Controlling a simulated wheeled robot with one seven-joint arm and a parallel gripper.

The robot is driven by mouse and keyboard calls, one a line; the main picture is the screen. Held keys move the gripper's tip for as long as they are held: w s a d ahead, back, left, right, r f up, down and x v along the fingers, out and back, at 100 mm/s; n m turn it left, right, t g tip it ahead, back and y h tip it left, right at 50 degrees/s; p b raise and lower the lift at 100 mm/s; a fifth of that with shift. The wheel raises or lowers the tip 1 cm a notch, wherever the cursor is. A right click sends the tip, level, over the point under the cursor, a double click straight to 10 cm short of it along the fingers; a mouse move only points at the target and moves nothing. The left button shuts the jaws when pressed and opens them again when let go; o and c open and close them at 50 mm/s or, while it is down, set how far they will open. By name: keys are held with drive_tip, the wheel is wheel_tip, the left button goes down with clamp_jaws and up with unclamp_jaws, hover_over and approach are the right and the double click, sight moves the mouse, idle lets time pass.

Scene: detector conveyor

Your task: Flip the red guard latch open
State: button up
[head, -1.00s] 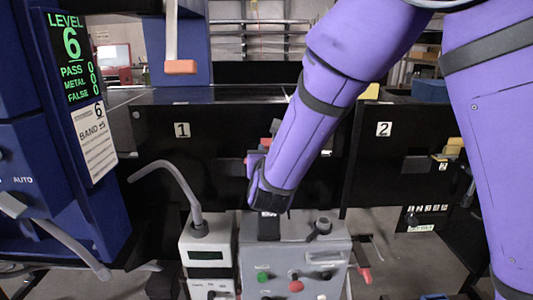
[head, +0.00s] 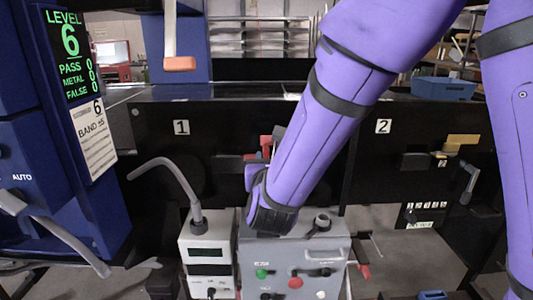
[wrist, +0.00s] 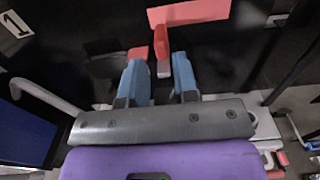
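The red guard latch (wrist: 161,43) is an upright red bar with a grey lower part, on the dark panel at the top middle of the wrist view. My gripper (wrist: 161,66) has two blue fingers, clearly apart, with the latch's lower end in or just beyond the gap between their tips. Another small red piece (wrist: 137,52) shows just past the left fingertip. I cannot tell whether either finger touches red. In the head view, red parts of the latch (head: 265,147) show left of my purple forearm, which hides the fingers.
A red plate (wrist: 188,13) sits above the latch. A grey control box (head: 315,252) with buttons stands below my arm. A grey meter box (head: 207,238) with a curved cable is to its left. A blue cabinet (head: 95,205) with a level display is at the left.

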drive_tip(key=s, duration=0.4)
drive_tip(key=shift+s, duration=0.3)
drive_tip(key=s+d+r+m+g+h, duration=0.3)
drive_tip(key=d+m+g+h, duration=0.2)
drive_tip(key=d+m, duration=0.55)
drive_tip(key=s+d+r+m+g+h, duration=0.25)
drive_tip(key=d+m+g+h, duration=0.35)
drive_tip(key=d, duration=0.8)
drive_tip(key=s+d+r+m+g+y, duration=0.1)
drive_tip(key=s+d+m+g+y, duration=0.2)
drive_tip(key=s+m, duration=0.35)
drive_tip(key=s+d+m+g+y, duration=0.1)
drive_tip(key=s+d+m+y, duration=0.1)
drive_tip(key=s+m+y, duration=0.35)
drive_tip(key=s+a+r+m+t+y, duration=0.2)
drive_tip(key=s+r+m+y, duration=0.1)
drive_tip(key=m, duration=0.4)
drive_tip(key=shift+s+a, duration=0.4)
drive_tip(key=shift+s, duration=0.35)
